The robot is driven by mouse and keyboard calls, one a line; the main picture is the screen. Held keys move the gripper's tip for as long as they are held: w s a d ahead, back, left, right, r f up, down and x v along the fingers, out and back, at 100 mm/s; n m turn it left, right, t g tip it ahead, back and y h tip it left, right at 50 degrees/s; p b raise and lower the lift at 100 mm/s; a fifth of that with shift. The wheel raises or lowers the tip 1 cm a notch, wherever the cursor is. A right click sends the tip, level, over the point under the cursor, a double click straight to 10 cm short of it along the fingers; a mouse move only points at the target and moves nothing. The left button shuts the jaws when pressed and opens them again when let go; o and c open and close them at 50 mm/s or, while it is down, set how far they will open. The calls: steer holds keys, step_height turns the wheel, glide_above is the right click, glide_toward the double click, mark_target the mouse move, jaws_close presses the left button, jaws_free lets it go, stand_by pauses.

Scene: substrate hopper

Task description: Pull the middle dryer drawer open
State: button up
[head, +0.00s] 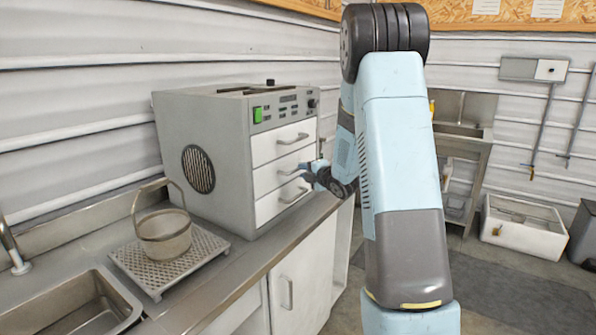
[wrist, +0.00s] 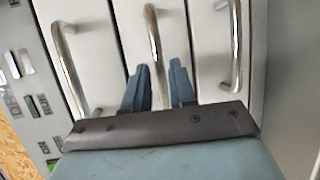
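The dryer (head: 200,150) is a grey box on the counter with three white drawers stacked on its front, all looking shut. The middle drawer (head: 268,180) has a curved metal handle, which in the wrist view is the centre handle (wrist: 153,45). My gripper (head: 305,172) is at the front of the middle drawer, near its handle. In the wrist view my gripper's two blue fingers (wrist: 160,84) are apart, one on each side of the middle handle's line. I cannot tell whether either finger touches it. Nothing is visibly held.
The top drawer handle (head: 293,139) and bottom drawer handle (head: 294,196) stick out above and below. A mesh basket (head: 164,236) stands on a perforated tray (head: 150,276) left of the dryer, near a sink (head: 75,305). A cabinet door (head: 300,285) is below the counter.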

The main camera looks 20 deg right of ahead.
mark_target(298, 170)
steer(key=shift+x, duration=2.45)
steer(key=shift+c, duration=0.2)
jaws_close()
steer(key=shift+f, duration=0.1)
